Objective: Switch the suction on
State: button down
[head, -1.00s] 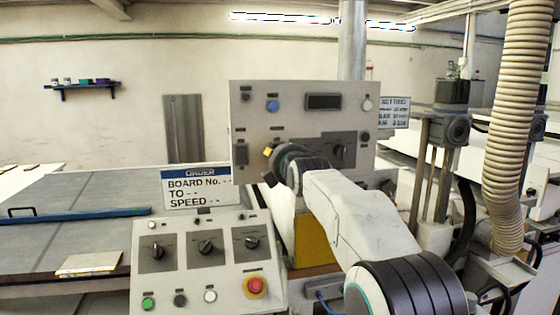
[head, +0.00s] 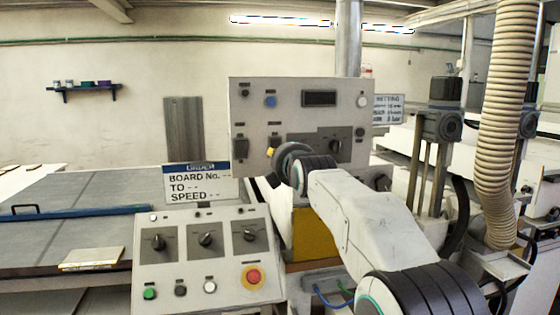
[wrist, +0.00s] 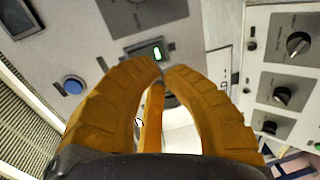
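The upright grey control panel (head: 294,118) carries a blue button, a display and dark switches. In the wrist view a small rocker switch (wrist: 157,52) glows green in a dark frame, just beyond my fingertips. It sits below the panel's blue button (wrist: 73,88). Its label is too small to read. My gripper (wrist: 163,66) has two orange fingers whose tips come nearly together, with nothing seen between them. In the head view my gripper (head: 270,152) is at the panel's lower left, partly hidden by my wrist. Whether the tips touch the switch I cannot tell.
A sloped console (head: 205,265) with several knobs, buttons and a red emergency stop (head: 252,277) stands below left of the panel. An order sign (head: 198,183) stands behind it. A ribbed hose (head: 503,130) hangs at the right. A yellow block (head: 312,236) is below the panel.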

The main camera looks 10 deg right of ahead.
jog(key=s+b, duration=0.3)
jog(key=s, duration=0.5)
jog(key=shift+s+f, duration=0.3)
jog(key=shift+f, duration=0.1)
